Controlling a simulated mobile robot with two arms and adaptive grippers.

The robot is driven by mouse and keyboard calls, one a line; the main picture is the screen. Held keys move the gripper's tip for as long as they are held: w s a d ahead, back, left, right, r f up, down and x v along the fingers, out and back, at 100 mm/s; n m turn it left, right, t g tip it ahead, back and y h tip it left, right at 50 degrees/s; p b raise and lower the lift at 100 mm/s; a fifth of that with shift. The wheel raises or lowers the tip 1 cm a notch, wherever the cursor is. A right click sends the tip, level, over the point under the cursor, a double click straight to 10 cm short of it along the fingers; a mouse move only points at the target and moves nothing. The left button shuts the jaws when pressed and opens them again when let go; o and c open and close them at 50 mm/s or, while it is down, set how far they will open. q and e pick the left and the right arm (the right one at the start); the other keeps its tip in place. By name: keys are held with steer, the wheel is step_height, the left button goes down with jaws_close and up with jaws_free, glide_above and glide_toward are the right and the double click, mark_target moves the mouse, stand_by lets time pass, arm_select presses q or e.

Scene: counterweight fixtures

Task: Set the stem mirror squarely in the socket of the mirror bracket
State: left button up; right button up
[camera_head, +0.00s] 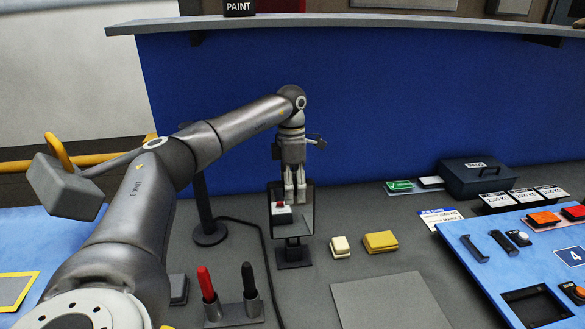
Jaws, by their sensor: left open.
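The stem mirror (303,222) is a dark-framed rectangular panel, standing about upright near the middle of the grey counter. Its glass shows a small red and pale object, seemingly a reflection. Below it is the dark mirror bracket (293,257) with a flat foot. The mirror's lower end meets the bracket, but the socket is hidden, so I cannot tell how squarely the stem sits. My left gripper (294,196) points down with its fingers open, overlapping the mirror's upper part in the view. Whether the fingers touch the mirror is unclear. My right gripper is out of view.
A cream block (340,247) and a yellow block (380,242) lie right of the bracket. A holder with a red marker (206,283) and a black marker (250,281) stands in front. A dark post (205,215) and cable are left. A blue panel (505,265) fills the right.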

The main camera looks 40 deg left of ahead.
arm_select(q)
step_height(320, 180, down, 2)
steer(key=shift+f, duration=0.25)
steer(key=shift+s+d+f+p, duration=0.1)
steer(key=shift+d+f+p, duration=0.1)
steer(key=shift+f+p, duration=0.25)
jaws_close()
steer(key=shift+r+p, duration=3.75)
steer(key=shift+r, duration=0.75)
